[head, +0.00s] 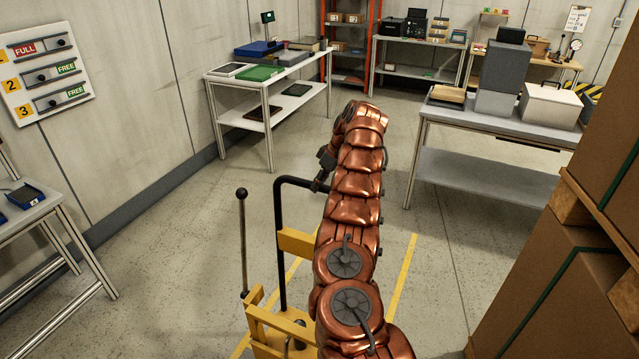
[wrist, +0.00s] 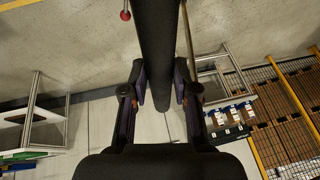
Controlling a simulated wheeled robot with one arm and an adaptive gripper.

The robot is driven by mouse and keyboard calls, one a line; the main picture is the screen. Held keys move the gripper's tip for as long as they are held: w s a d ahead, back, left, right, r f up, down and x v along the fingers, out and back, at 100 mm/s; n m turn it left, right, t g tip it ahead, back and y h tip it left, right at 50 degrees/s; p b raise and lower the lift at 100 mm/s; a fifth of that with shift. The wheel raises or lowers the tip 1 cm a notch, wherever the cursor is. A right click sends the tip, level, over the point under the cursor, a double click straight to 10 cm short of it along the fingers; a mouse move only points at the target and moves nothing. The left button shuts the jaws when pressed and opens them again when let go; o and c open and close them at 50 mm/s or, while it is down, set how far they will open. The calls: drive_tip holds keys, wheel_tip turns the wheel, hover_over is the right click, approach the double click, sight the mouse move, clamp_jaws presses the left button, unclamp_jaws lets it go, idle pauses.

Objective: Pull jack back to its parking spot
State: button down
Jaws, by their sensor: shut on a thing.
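The jack (head: 297,243) is yellow with a tall black bent handle (head: 280,230). It stands low in the middle of the head view, partly hidden behind my copper arm. My gripper (head: 322,172) is at the top bar of the handle, mostly hidden by my wrist. In the wrist view my gripper (wrist: 160,98) is shut around a thick black bar (wrist: 158,45) of the handle. Yellow floor lines (head: 402,280) run on both sides of the jack; whether they mark its parking spot I cannot tell.
A lever with a black knob (head: 242,195) rises left of the handle. A blue-bin table (head: 50,205) is at left, a white shelf table (head: 215,80) behind, and a grey bench (head: 435,115) right. Stacked cartons (head: 545,300) stand close at right. Floor between tables is clear.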

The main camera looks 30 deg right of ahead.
drive_tip(key=c, duration=0.9)
unclamp_jaws()
